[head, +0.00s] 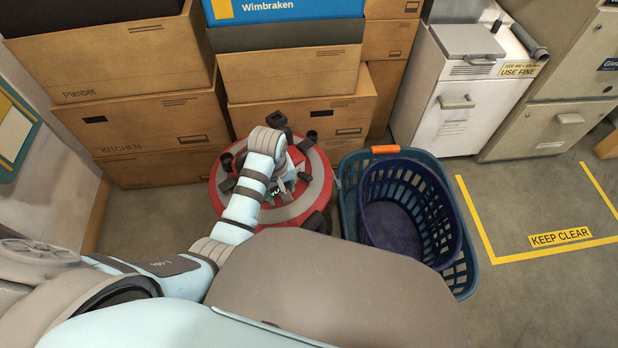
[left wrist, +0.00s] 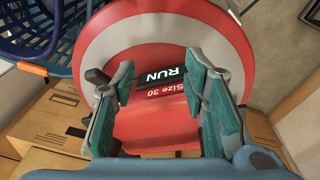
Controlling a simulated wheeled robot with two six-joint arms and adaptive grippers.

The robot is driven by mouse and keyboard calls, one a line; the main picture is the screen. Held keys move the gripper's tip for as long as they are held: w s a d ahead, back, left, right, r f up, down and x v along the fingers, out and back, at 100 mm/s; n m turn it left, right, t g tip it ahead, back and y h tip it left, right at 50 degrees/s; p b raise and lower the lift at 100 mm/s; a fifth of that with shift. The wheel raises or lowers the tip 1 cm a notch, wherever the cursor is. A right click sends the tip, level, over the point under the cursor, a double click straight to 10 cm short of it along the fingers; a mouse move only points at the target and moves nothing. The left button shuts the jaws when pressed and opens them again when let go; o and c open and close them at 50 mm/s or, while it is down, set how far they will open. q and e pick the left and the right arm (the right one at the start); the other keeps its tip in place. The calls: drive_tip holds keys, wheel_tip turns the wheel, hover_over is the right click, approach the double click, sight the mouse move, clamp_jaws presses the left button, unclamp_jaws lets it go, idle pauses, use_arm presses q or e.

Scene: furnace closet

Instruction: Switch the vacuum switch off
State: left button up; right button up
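The round red vacuum (head: 312,205) with a grey ring on top stands on the floor in front of the boxes. It also fills the middle of the left wrist view (left wrist: 185,30). A dark label plate reading RUN (left wrist: 170,77) lies on its red top, with white text "Size 30" beside it. I cannot clearly make out the switch lever itself. My left gripper (head: 283,183) is over the vacuum's top. In the left wrist view the left gripper (left wrist: 160,78) is open, its teal-padded fingers on either side of the label, nothing between them. My right gripper is not in view.
A teal basket (head: 347,190) with a purple basket (head: 455,228) inside stands close right of the vacuum. Cardboard boxes (head: 150,125) are stacked behind and left. A white cabinet (head: 455,115) stands at the back right. Floor inside the yellow KEEP CLEAR marking (head: 530,205) is free.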

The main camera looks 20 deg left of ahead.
use_arm(q)
drive_tip(key=w+d+r+n+g, duration=0.1)
drive_tip(key=w+d+r+n, duration=0.3)
drive_tip(key=w+r, duration=0.45)
drive_tip(key=b, duration=0.5)
hover_over(310, 178)
wheel_tip(310, 178, down, 9)
drive_tip(key=shift+f, duration=0.1)
wheel_tip(310, 178, down, 2)
drive_tip(key=shift+f+b, duration=0.1)
drive_tip(key=shift+b, duration=0.75)
wheel_tip(310, 178, down, 3)
drive_tip(key=shift+b, duration=1)
drive_tip(key=shift+f, duration=0.15)
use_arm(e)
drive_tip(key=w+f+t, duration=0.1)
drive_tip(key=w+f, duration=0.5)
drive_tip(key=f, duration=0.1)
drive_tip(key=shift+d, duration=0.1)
